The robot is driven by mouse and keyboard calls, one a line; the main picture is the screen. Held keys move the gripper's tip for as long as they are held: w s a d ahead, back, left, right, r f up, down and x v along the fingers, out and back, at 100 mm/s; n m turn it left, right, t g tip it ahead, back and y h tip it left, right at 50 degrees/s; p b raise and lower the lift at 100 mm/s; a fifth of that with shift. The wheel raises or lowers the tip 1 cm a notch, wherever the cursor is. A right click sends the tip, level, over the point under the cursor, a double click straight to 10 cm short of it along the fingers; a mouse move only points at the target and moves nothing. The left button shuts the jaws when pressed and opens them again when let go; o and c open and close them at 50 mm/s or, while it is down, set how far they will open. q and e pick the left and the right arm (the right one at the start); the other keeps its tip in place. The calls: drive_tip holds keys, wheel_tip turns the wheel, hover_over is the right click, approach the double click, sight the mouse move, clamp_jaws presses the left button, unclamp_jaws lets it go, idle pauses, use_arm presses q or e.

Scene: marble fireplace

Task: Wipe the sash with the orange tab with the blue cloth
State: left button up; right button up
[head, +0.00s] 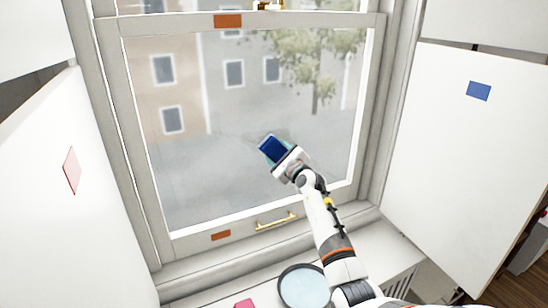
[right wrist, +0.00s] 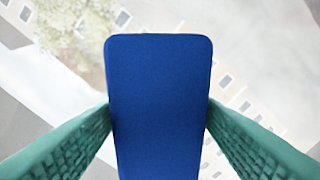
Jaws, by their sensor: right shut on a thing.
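The window sash (head: 135,140) fills the middle of the head view, with a pale frame around one large pane. One orange tab (head: 221,235) is on its bottom rail and another orange tab (head: 228,21) is on the rail at the top. The pane looks hazy, with a greyish smear near the cloth. My right gripper (head: 281,157) is in front of the pane, right of its centre, shut on the blue cloth (right wrist: 160,105). The cloth is a flat rounded pad between the green fingers. I cannot tell whether it touches the glass. My left gripper is not in view.
A brass handle (head: 276,221) is on the bottom rail and a brass latch (head: 268,6) at the top. White panels stand on both sides, with a pink tab (head: 72,170) left and a blue tab (head: 478,91) right. A round pale dish (head: 303,287) and a pink item (head: 245,304) are below.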

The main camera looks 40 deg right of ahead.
drive_tip(key=shift+s+d+b, duration=0.15)
drive_tip(key=shift+d+b, duration=0.2)
drive_tip(key=shift+d, duration=0.35)
drive_tip(key=shift+s+d+b, duration=0.15)
drive_tip(key=shift+d+b, duration=0.2)
drive_tip(key=shift+d, duration=0.3)
